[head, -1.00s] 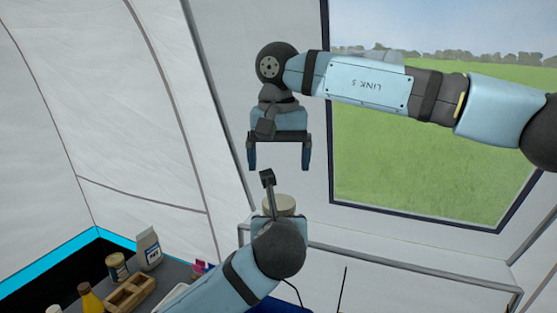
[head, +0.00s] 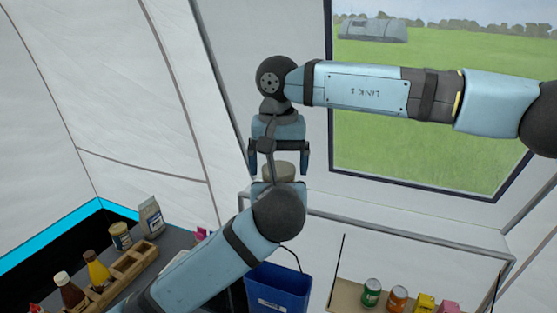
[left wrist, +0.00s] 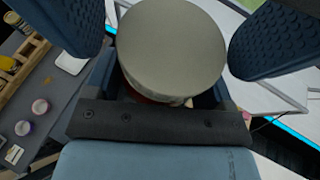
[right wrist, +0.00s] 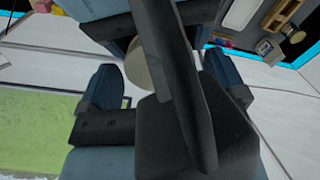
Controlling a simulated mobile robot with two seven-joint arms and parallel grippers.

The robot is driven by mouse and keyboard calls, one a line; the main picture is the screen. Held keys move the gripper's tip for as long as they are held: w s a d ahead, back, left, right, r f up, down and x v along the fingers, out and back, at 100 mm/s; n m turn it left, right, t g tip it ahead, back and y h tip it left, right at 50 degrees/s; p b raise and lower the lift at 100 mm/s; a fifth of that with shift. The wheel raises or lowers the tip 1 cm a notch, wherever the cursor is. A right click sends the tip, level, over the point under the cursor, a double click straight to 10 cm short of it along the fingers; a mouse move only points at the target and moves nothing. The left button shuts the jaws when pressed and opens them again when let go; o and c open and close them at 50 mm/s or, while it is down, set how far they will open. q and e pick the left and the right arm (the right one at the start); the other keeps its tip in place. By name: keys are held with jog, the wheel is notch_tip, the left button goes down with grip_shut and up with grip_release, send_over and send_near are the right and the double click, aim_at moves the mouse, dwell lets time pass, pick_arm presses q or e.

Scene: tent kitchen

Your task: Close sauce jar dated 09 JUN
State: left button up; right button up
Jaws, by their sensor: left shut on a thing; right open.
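A jar with a round beige-grey lid (head: 279,172) is upright in my left gripper (head: 275,190). My left gripper is mostly hidden behind its own wrist in the head view. The left wrist view shows the lid (left wrist: 172,48) from above, with a thin reddish edge of the jar (left wrist: 150,97) below it. Whether the lid is fully seated cannot be told, and no date label is visible. My right gripper (head: 278,170) points down over the jar, open. Its fingers are either side of the lid with gaps, as the right wrist view (right wrist: 172,90) also shows.
A grey counter at lower left holds a wooden rack (head: 130,264), sauce bottles (head: 96,268), a small jar (head: 120,236) and a bag (head: 151,218). A blue bin (head: 280,288) stands below.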

jog(key=c, duration=0.9)
jog(key=m, duration=0.3)
jog(key=shift+c, duration=0.2)
jog(key=o, duration=1)
